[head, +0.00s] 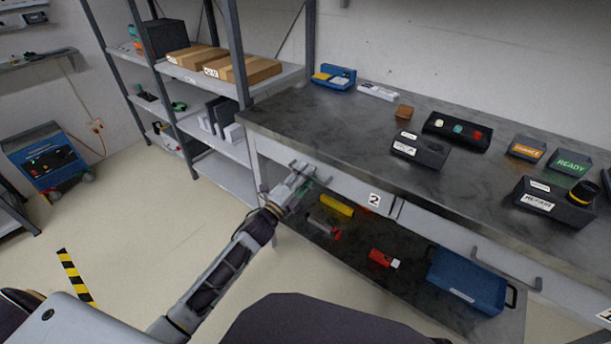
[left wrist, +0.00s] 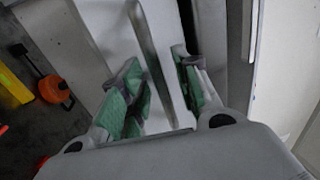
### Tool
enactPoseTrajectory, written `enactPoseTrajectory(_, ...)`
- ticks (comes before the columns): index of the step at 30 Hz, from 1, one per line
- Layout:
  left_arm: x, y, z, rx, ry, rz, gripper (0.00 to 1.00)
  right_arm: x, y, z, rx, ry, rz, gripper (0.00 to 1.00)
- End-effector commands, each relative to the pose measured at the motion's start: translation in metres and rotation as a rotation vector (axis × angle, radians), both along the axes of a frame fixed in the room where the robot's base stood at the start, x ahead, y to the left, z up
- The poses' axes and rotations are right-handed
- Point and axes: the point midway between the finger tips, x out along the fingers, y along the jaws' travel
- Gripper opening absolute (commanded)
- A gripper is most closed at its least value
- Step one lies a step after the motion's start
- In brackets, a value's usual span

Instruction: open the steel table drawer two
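The steel table (head: 320,119) has a pale drawer front marked with a "2" label (head: 374,199) below its dark top. This drawer two (head: 346,186) looks flush with the table front. My left gripper (head: 305,178) is at the left part of this front and covers its handle in the head view. In the left wrist view, the long grey handle bar (left wrist: 157,60) runs between the two green-padded fingers of the left gripper (left wrist: 160,88). The fingers stand apart, with gaps showing beside the bar. My right gripper is not in view.
A second drawer handle (head: 506,270) is at the right. The lower shelf holds a blue case (head: 467,280), a red item (head: 383,258) and a yellow item (head: 336,205). A shelf rack (head: 222,84) stands left of the table. The floor at left is mostly clear.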

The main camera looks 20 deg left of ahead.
Motion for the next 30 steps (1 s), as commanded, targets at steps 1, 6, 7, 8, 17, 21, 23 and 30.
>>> enactPoseTrajectory(1,0.0,0.0,0.0,0.0,0.0,0.0,0.32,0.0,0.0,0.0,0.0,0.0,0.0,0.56)
enactPoseTrajectory(6,0.0,0.0,0.0,0.0,0.0,0.0,0.1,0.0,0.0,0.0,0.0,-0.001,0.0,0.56)
enactPoseTrajectory(7,0.0,0.0,0.0,0.0,0.0,0.0,0.06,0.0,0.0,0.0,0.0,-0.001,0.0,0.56)
enactPoseTrajectory(8,0.0,0.0,0.0,0.0,0.0,0.0,0.02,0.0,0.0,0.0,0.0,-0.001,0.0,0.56)
enactPoseTrajectory(17,0.0,0.0,0.0,0.0,0.0,0.0,0.0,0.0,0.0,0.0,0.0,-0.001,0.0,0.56)
enactPoseTrajectory(21,-0.001,0.0,0.0,0.0,0.001,0.0,0.0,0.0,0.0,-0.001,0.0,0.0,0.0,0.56)
enactPoseTrajectory(23,-0.002,0.001,-0.001,0.0,0.001,0.001,0.0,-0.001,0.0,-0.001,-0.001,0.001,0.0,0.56)
enactPoseTrajectory(30,-0.013,0.005,-0.001,0.001,0.003,0.0,0.0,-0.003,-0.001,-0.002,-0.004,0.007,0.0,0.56)
